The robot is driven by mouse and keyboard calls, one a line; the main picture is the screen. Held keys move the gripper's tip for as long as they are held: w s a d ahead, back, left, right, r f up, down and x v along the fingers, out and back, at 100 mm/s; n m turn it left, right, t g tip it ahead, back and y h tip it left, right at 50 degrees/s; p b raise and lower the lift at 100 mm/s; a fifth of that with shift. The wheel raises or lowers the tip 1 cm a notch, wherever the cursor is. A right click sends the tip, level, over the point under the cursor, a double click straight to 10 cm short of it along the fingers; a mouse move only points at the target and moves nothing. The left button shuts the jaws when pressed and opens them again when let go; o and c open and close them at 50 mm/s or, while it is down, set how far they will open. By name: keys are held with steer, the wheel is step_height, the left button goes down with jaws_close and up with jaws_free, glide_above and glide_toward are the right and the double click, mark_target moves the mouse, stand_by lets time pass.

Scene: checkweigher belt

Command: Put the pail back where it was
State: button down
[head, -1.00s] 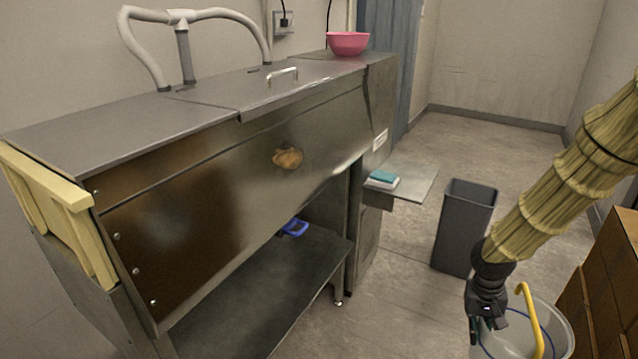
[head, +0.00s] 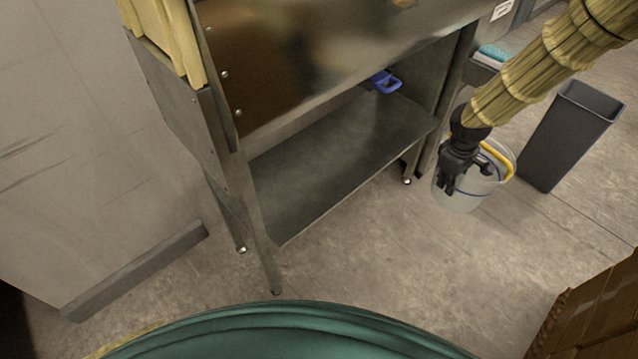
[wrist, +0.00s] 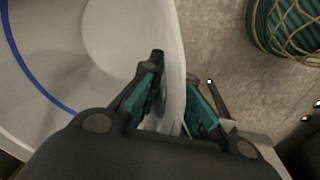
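The pail (head: 462,202) is a pale, translucent bucket with a blue line and a yellow handle, near the right leg of the steel bench in the head view. It looks upright; I cannot tell whether its base touches the floor. My gripper (head: 449,188) is at its near left rim. In the wrist view, my gripper (wrist: 180,82) has one teal-padded finger inside the pail (wrist: 172,50) and the other outside, closed on its wall. The visible inside of the pail looks empty.
The steel bench (head: 330,175) has a low shelf holding a blue item (head: 384,82). A dark grey bin (head: 566,140) stands right of the pail. Brown boxes (head: 590,315) are at the lower right. Bare floor (head: 400,250) lies in front of the bench.

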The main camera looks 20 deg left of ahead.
steer(key=w+a+f+n+y+b, duration=0.1)
steer(key=a+f+n+b, duration=0.45)
steer(key=a+n, duration=0.3)
steer(key=w+a+f+n+g+y+b, duration=0.1)
steer(key=w+a+f+n+b, duration=0.1)
steer(key=a+f+n+b, duration=0.55)
steer(key=w+a+f+n+b, duration=0.1)
steer(key=a+f+n+b, duration=0.1)
steer(key=a+f+n, duration=0.55)
steer(key=s+a+f+p, duration=0.1)
steer(key=s+a, duration=0.2)
steer(key=a, duration=0.5)
steer(key=s+a+f, duration=0.1)
steer(key=s+a, duration=0.3)
steer(key=a, duration=0.5)
steer(key=shift+s+a+p, duration=0.15)
steer(key=shift+a+p, duration=0.1)
steer(key=shift+p, duration=0.1)
steer(key=shift+f, duration=0.1)
steer(key=c, duration=1.6)
jaws_free()
steer(key=shift+c, duration=0.2)
step_height(320, 180, up, 8)
steer(key=d, duration=0.1)
steer(key=shift+f, duration=0.25)
